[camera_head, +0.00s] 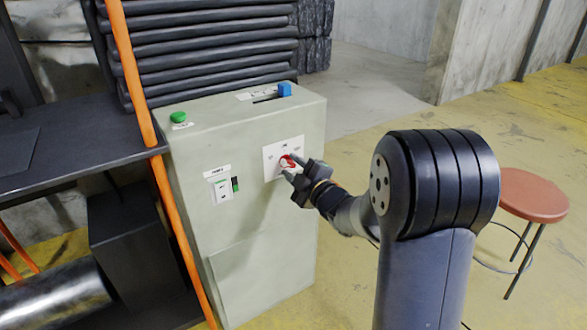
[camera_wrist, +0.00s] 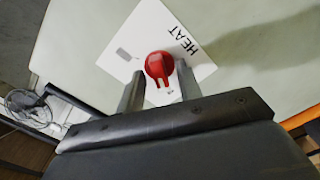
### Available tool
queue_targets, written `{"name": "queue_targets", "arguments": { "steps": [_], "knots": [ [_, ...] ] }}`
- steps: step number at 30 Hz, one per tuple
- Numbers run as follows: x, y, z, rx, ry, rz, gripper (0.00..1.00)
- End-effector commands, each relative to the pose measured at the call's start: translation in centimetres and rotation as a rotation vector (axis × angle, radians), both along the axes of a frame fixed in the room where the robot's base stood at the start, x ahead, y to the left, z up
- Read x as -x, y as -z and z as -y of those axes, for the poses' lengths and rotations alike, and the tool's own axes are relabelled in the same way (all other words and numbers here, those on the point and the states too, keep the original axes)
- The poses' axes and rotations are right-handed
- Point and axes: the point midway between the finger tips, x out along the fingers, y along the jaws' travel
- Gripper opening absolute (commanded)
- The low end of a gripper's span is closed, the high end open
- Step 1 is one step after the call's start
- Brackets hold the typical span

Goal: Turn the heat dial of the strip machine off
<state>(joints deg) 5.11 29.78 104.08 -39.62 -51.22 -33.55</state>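The strip machine (camera_head: 240,245) is a pale grey-green cabinet at the centre left of the head view. Its red heat dial (camera_head: 287,160) sits on a white plate (camera_head: 270,165) on the front face. In the wrist view the red dial (camera_wrist: 159,66) is on the white plate marked HEAT (camera_wrist: 190,48). My gripper (camera_head: 296,175) is right at the dial and hides part of it. In the wrist view my gripper (camera_wrist: 160,92) has its two fingers apart, one on each side of the dial, with narrow gaps showing beside it.
A green button (camera_head: 179,117) and a blue slider knob (camera_head: 285,89) are on the machine's top. A switch panel (camera_head: 222,188) is left of the dial. An orange post (camera_head: 134,75) stands at the machine's left. A red stool (camera_head: 533,195) stands right on open yellow floor.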

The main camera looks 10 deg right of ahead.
Motion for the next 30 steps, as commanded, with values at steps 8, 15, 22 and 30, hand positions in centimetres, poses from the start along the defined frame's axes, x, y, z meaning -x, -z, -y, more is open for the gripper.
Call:
{"name": "queue_targets", "arguments": {
  "steps": [8, 15, 22, 30],
  "knots": [
    [0.1, 0.0, 0.1, -0.001, 0.0, 0.0, 0.35],
    [2.8, -0.2, 1.4, -0.002, 0.004, -0.001, 0.35],
    [7.0, -0.2, 3.4, -0.001, 0.004, -0.001, 0.35],
    [9.7, -0.1, 4.5, 0.0, 0.0, 0.001, 0.35]
  ]
}}
